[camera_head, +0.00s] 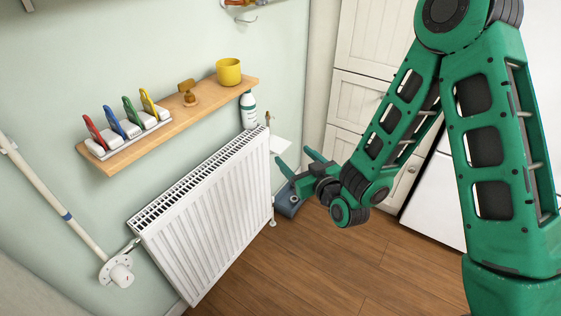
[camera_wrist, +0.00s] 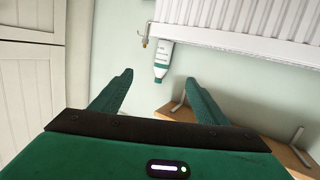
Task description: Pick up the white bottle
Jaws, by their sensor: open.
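The white bottle (camera_head: 248,108) has a dark green cap and a label with a green band. In the head view it is upright against the wall, below the right end of the wooden shelf, with its lower part hidden behind the radiator. In the wrist view, which is turned upside down, the bottle (camera_wrist: 163,58) appears beyond the fingertips, between the two finger directions. My gripper (camera_head: 291,153) is open and empty, right of the radiator and apart from the bottle. Its two green fingers also show in the wrist view (camera_wrist: 158,77).
A white radiator (camera_head: 210,220) stands left of my gripper. The wooden shelf (camera_head: 210,98) holds a yellow mug (camera_head: 229,71), a brown object (camera_head: 187,92) and several coloured-handled items. A blue-grey object (camera_head: 287,203) lies below my gripper. White cabinets (camera_head: 355,115) stand at the right. Open floor lies in front.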

